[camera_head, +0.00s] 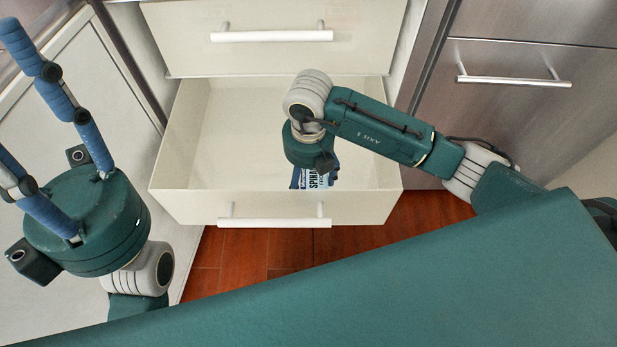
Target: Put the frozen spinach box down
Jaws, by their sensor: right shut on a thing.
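The frozen spinach box (309,181), dark blue and white with part of its lettering showing, is just below my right gripper (314,165) inside the open drawer's outline. I cannot tell whether the box touches the drawer floor. My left gripper (22,100), with blue fingers, is spread open and empty at the left, away from the box.
The open cream drawer (178,158) has a white bar handle at its front, and its visible floor is bare. A closed drawer (272,14) is above it. A steel-front drawer (530,62) is at the right. Wooden floor (240,252) shows below.

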